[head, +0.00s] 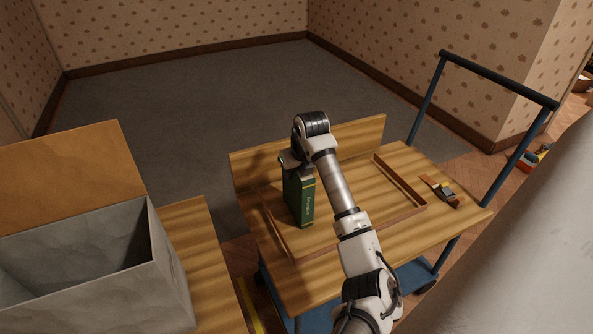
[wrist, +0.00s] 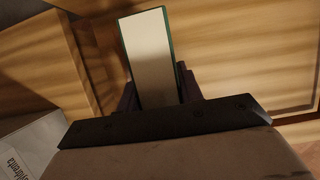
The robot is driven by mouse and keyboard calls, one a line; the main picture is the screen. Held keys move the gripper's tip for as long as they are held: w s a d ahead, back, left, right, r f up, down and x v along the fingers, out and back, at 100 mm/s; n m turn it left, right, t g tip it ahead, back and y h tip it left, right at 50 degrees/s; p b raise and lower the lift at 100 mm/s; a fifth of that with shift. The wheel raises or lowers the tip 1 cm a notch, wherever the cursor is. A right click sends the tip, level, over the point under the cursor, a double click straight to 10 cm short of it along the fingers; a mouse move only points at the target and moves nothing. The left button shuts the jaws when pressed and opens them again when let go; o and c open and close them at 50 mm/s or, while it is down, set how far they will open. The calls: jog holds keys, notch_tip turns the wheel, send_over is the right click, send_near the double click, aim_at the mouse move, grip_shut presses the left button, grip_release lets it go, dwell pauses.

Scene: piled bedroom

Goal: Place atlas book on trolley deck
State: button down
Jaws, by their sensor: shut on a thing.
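The atlas book (head: 305,203) is green with a lettered spine and stands upright in the head view. My gripper (head: 294,162) is above it, shut on its upper end. In the wrist view the book (wrist: 148,50) shows its pale page edges between the two dark fingers of my gripper (wrist: 160,88). The trolley deck (head: 375,244) is a wooden top on a blue frame. The book is over its left part, inside an area edged by thin wooden strips. I cannot tell whether the book's lower end touches the deck.
A raised wooden board (head: 345,140) runs along the deck's back edge. A watch-like strap (head: 443,191) lies at the deck's right. A grey open box (head: 100,275) stands on a wooden surface at the left.

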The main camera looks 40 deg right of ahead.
jog(key=shift+f, duration=0.15)
jog(key=c, duration=0.9)
grip_release()
jog(key=b+v, duration=0.1)
jog(key=v, duration=1.1)
jog(key=shift+s, duration=0.1)
